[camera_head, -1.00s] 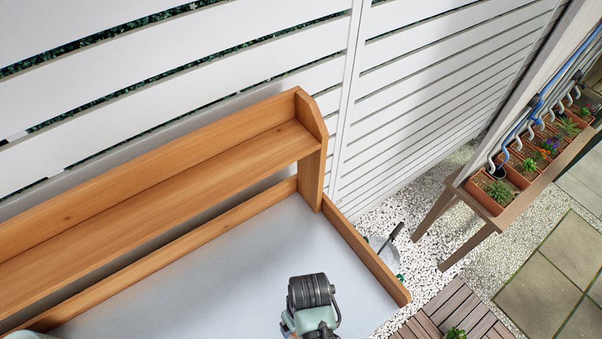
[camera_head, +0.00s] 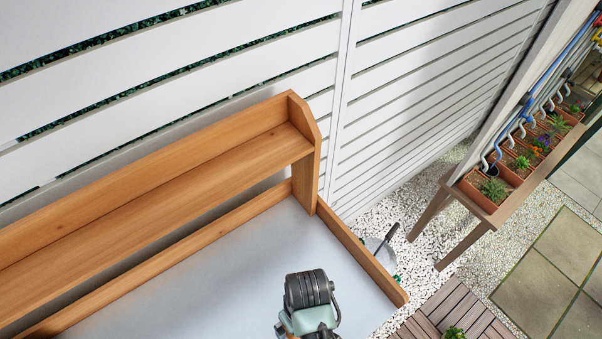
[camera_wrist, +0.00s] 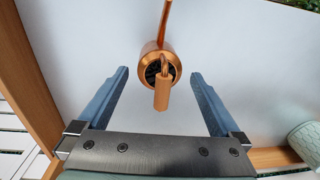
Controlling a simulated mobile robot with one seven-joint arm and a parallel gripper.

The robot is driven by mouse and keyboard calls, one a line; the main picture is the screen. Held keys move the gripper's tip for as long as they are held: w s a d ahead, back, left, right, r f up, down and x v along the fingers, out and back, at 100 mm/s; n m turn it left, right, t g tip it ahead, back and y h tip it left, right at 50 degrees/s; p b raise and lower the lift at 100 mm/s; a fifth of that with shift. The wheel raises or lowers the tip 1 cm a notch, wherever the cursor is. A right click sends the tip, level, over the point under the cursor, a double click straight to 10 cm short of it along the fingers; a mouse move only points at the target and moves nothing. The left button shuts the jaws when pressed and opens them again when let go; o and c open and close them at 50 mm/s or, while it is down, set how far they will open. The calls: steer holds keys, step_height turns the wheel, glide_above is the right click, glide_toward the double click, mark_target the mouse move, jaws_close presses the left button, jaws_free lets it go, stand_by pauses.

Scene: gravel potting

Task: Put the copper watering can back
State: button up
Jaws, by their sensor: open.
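The copper watering can (camera_wrist: 151,55) stands on the bench top in the wrist view, with its dark opening, a handle with a tan grip (camera_wrist: 162,93) and a thin spout reaching to the top edge. My gripper (camera_wrist: 160,78) is open, its two blue fingers on either side of the handle grip and apart from it. In the head view my wrist (camera_head: 310,290) shows above the bench top at the lower middle. The fingers and the can are hidden there.
The grey bench top (camera_head: 215,260) has a wooden rim and a raised wooden shelf (camera_head: 160,205) along the back. A pale green ribbed pot (camera_wrist: 308,142) stands at the right in the wrist view. A planter stand (camera_head: 480,200) is beyond the bench. The visible bench top is mostly clear.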

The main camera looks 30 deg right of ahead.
step_height(320, 180, up, 9)
steer(key=shift+d+b, duration=0.3)
steer(key=shift+d, duration=0.05)
steer(key=w+r+t+h, duration=0.3)
steer(key=w+r+t, duration=0.6)
steer(key=w+r, duration=0.9)
steer(key=w+a+r+t, duration=0.1)
steer(key=w+r+t, duration=0.2)
steer(key=r, duration=0.6)
steer(key=w+a+r+t, duration=0.2)
steer(key=w+r+t, duration=0.15)
steer(key=r, duration=0.65)
steer(key=s+a+r+t, duration=0.2)
steer(key=s+r+t, duration=0.2)
steer(key=r, duration=0.5)
steer(key=s+a+r+t+y, duration=0.1)
steer(key=s+a+r+t, duration=0.2)
steer(key=r, duration=0.7)
steer(key=s+a+r+t, duration=0.2)
steer(key=s+r+t, duration=0.3)
steer(key=r, duration=0.5)
steer(key=shift+s+a+m+y, duration=0.2)
steer(key=shift+s+m+y, duration=0.1)
steer(key=shift+s+y, duration=0.15)
step_height(320, 180, down, 8)
steer(key=b, duration=0.7)
steer(key=shift+b, duration=0.35)
